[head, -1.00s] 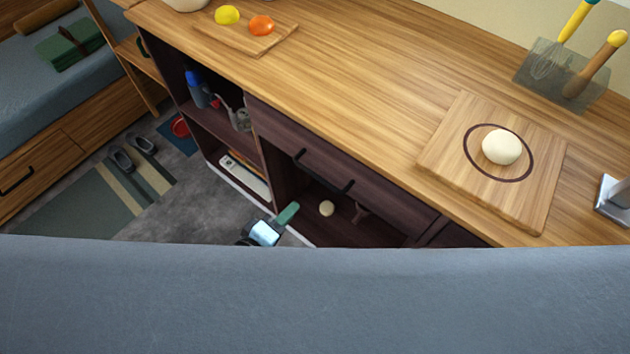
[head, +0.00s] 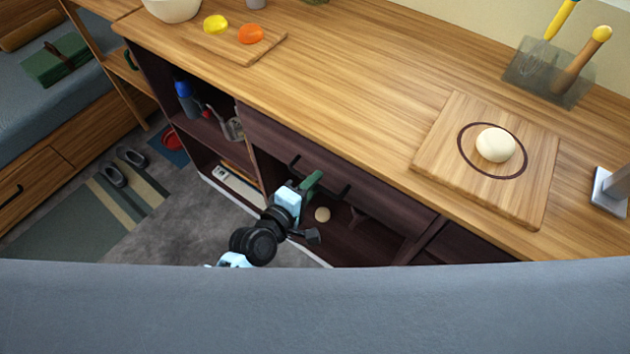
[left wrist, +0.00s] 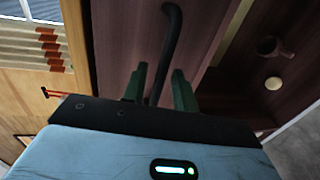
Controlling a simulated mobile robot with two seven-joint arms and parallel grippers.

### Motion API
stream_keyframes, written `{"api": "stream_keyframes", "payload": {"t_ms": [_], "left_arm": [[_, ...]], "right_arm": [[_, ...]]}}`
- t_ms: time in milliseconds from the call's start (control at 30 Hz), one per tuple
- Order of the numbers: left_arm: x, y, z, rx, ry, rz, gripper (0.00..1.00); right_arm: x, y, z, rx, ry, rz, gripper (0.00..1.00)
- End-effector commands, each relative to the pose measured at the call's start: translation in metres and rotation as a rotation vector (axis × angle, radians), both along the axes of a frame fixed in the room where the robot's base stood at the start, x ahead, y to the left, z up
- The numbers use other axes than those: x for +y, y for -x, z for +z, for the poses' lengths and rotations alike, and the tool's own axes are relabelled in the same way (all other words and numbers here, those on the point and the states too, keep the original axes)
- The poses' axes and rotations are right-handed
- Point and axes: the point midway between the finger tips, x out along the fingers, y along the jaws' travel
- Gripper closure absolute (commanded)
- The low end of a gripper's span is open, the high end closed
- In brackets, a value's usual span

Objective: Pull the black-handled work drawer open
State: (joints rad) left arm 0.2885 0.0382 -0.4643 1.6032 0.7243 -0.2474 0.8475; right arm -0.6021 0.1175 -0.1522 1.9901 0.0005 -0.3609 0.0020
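The work drawer (head: 380,190) is a dark wood front under the worktop, and it looks shut. Its black bar handle (head: 346,192) is partly covered by my left gripper (head: 311,183) in the head view. In the left wrist view the black handle (left wrist: 171,35) runs down toward the space between the two green fingers of my left gripper (left wrist: 160,90). The fingers stand apart with the handle between them; I cannot tell whether they touch it. My right gripper is in neither view.
Below the drawer is an open shelf with a pale round object (head: 322,214). Open shelves to its left hold a blue bottle (head: 187,98). On the worktop is a board (head: 440,150) with a dough ball (head: 495,145). A grey surface (head: 320,310) fills the bottom foreground.

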Motion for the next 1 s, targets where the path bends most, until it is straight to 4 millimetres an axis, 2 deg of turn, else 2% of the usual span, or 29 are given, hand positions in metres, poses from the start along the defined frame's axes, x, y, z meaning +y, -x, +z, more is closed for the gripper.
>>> {"api": "stream_keyframes", "payload": {"t_ms": [167,433,667,1000], "left_arm": [[-0.0062,-0.0086,-0.0021,0.000,0.000,0.000,0.72],[-0.0068,-0.0094,-0.0021,-0.001,0.000,0.000,0.72],[-0.0066,-0.0091,-0.0023,-0.001,-0.001,0.000,1.00],[-0.0061,-0.0092,-0.0023,-0.001,-0.001,0.000,1.00]], "right_arm": [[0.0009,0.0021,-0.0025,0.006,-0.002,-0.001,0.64],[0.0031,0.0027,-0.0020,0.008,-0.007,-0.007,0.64],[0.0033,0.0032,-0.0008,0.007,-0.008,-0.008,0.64],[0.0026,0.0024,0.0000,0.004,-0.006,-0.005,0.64]]}}
